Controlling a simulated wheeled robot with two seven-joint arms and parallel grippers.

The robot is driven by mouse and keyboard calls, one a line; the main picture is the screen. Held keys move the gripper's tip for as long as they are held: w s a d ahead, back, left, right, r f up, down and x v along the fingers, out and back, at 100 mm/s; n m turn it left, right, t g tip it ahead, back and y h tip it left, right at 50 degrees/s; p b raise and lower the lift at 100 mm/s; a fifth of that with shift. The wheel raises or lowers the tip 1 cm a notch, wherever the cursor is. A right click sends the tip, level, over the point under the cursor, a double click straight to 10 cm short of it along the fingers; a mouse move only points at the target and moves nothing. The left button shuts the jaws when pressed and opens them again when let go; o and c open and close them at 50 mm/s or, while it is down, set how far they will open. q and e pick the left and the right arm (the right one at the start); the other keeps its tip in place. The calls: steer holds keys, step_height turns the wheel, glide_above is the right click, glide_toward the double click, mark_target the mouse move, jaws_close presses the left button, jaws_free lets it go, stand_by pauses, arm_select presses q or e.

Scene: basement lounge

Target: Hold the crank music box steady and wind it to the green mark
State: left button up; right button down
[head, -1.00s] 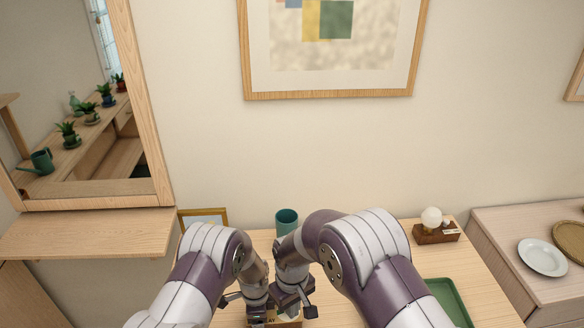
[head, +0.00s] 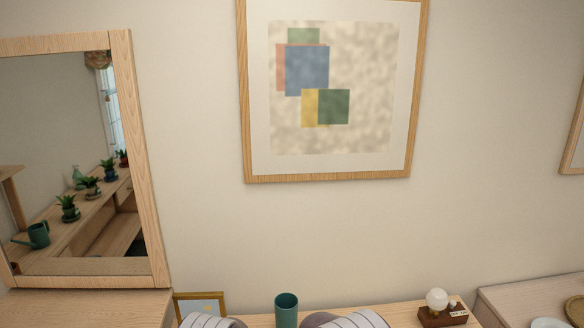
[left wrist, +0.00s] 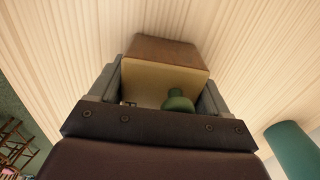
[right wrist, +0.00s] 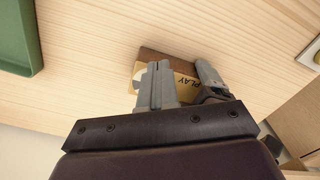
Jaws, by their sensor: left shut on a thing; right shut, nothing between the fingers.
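The music box (left wrist: 165,52) is a brown wooden block with a cream face, on the light wood table. My left gripper (left wrist: 162,80) is shut on it, one finger on each side. A dark green rounded knob (left wrist: 178,101) shows in front of the cream face in the left wrist view. In the right wrist view the box (right wrist: 147,68) shows its cream label reading PLAY. My right gripper (right wrist: 156,72) is shut and empty, its fingers together in front of the box. A grey finger stands beside the label there. I cannot make out a green mark. The head view shows neither gripper.
A teal cup (head: 286,310) stands behind my arms; it is also near my left gripper in the left wrist view (left wrist: 291,150). A lamp on a wooden base (head: 442,314) is at right. A green tray (right wrist: 18,35) lies on the table, with bare wood between it and the box.

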steer(key=shift+w+a, duration=0.1)
steer(key=shift+w, duration=0.4)
stand_by(0.3)
steer(key=shift+w+d, duration=0.15)
steer(key=shift+d, duration=0.35)
stand_by(0.4)
steer(key=shift+w+d, duration=0.7)
steer(key=shift+d, duration=0.15)
steer(key=shift+w, duration=0.15)
step_height(320, 180, up, 6)
steer(key=shift+s+d, duration=0.25)
steer(key=shift+d, duration=0.15)
stand_by(0.4)
